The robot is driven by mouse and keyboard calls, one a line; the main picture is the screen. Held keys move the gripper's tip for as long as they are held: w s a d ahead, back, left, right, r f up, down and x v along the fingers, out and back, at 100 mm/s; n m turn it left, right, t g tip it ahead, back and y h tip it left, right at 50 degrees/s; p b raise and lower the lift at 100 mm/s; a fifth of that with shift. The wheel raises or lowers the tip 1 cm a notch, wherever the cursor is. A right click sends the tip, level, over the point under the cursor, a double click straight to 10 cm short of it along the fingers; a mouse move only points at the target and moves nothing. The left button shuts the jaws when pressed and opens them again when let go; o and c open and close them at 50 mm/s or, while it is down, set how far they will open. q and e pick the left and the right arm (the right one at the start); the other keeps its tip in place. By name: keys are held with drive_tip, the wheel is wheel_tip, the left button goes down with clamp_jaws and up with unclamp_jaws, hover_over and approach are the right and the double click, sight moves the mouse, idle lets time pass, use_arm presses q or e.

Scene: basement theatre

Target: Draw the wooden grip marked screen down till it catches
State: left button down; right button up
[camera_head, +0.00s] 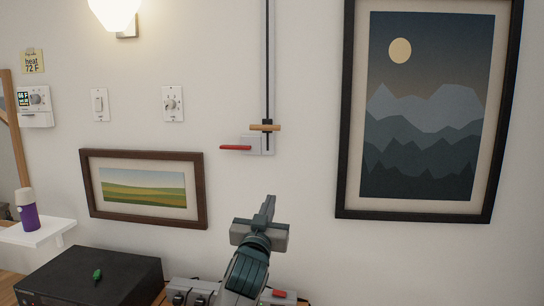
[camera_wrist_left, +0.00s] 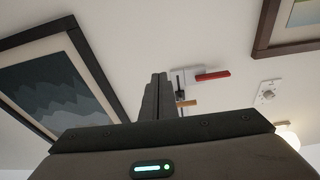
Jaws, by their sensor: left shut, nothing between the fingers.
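A short wooden grip (camera_head: 265,127) sits across a dark cord or rod that runs down a pale strip on the wall. A small grey wall box with a red lever (camera_head: 236,148) is just below it. No marking on the grip can be read. My left gripper (camera_head: 268,205) is shut and empty, below the grip and apart from it. In the left wrist view, the shut fingers (camera_wrist_left: 156,92) stand beside the wooden grip (camera_wrist_left: 187,103), with the red lever (camera_wrist_left: 212,76) beyond. My right gripper is not in view.
A large mountain picture (camera_head: 428,205) hangs right of the strip, and a small framed landscape (camera_head: 145,156) hangs left. Wall switches (camera_head: 172,104) are at the upper left. A black box (camera_head: 90,275) with a green item stands below.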

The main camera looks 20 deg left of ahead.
sight(272, 127)
use_arm(q)
wheel_tip(272, 127, up, 18)
drive_tip(key=a+n+t+y, duration=0.1)
drive_tip(key=t, duration=0.2)
drive_tip(key=shift+w+t+y, duration=0.3)
drive_tip(key=shift+w, duration=0.05)
drive_tip(key=shift+w, duration=0.1)
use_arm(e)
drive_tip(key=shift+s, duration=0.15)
